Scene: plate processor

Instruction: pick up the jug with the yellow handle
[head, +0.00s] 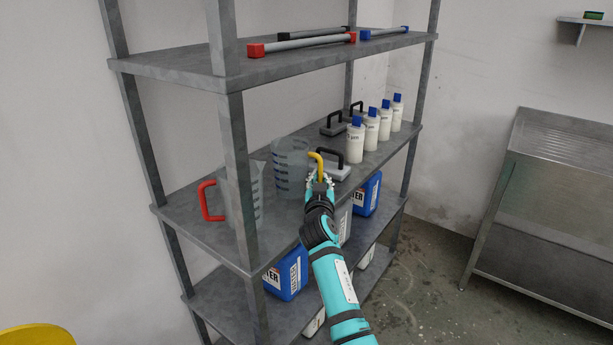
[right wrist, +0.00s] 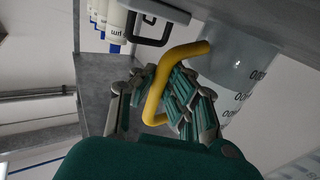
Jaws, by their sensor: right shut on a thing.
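The jug with the yellow handle (head: 290,168) stands on the middle shelf in the head view. It is a clear, greyish measuring jug with dark marks on its wall. Its yellow handle (head: 317,164) points right, toward my right arm. My right gripper (head: 319,184) is at the handle, with its fingers shut around it. In the right wrist view the yellow handle (right wrist: 160,88) passes between the fingers (right wrist: 158,100), and the jug body (right wrist: 232,62) is at upper right. My left gripper is not in view.
A jug with a red handle (head: 208,201) stands left, behind the front shelf post (head: 239,170). Black-handled grey blocks (head: 338,172) and several white bottles with blue caps (head: 356,140) stand right on the same shelf (head: 190,205). Blue containers (head: 287,274) are below. The upper shelf (head: 180,64) overhangs.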

